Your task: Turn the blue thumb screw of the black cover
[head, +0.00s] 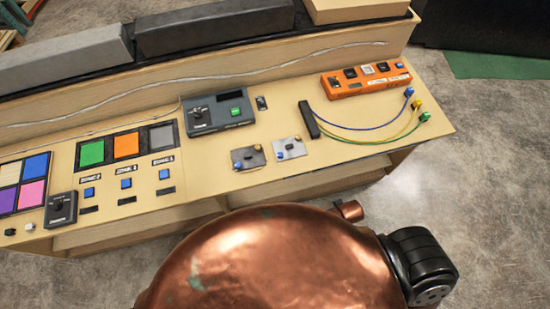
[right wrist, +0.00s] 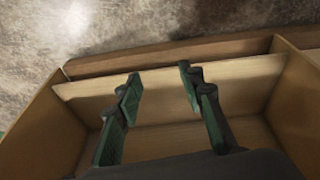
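The dark cover (head: 248,158) is a small plate lying on the console top, near its front edge in the head view. A small blue screw (head: 238,165) appears at its lower left corner and a yellowish one (head: 258,148) at its upper right. A lighter grey cover (head: 289,149) of the same kind lies just to its right. My right gripper (right wrist: 160,75) is open and empty in the right wrist view, its green-padded fingers apart over wooden compartments below. Neither gripper shows in the head view, and my left gripper is out of sight.
A dark box with a green button (head: 218,113) stands behind the covers. To the right are a black strip (head: 309,120) with blue, yellow and green cables, and an orange box (head: 366,80). Coloured panels (head: 126,145) lie to the left. The wooden compartment walls (right wrist: 45,130) surround the right gripper's view.

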